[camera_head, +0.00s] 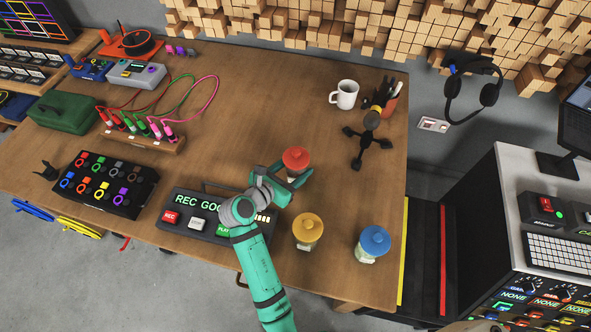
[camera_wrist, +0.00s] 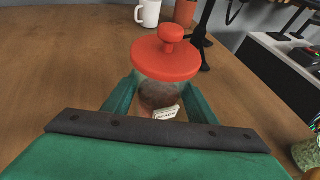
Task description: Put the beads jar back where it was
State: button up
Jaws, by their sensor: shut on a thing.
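A glass jar with a red lid (camera_head: 296,160) is between the fingers of my gripper (camera_head: 288,178), over the right half of the wooden table. In the wrist view the jar's red lid (camera_wrist: 167,58) and brownish contents show, with a small white label (camera_wrist: 166,114) too blurred to read surely. The fingers of my gripper (camera_wrist: 158,102) are shut on the jar's sides. It looks upright; its base is hidden, so I cannot tell whether it touches the table. A yellow-lidded jar (camera_head: 307,229) and a blue-lidded jar (camera_head: 373,243) stand near the table's front right.
A white mug (camera_head: 344,94), a pen cup (camera_head: 391,95) and a black stand (camera_head: 368,140) are behind. A panel reading REC (camera_head: 190,215) lies beside my arm on the left. The table (camera_head: 260,100) is clear behind the red-lidded jar. Part of another jar (camera_wrist: 309,155) shows at the wrist view's right edge.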

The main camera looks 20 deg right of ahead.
jog(key=shift+f, duration=0.7)
jog(key=shift+f, duration=0.15)
jog(key=o, duration=1.5)
jog(key=shift+a, duration=0.15)
jog(key=v, duration=1.2)
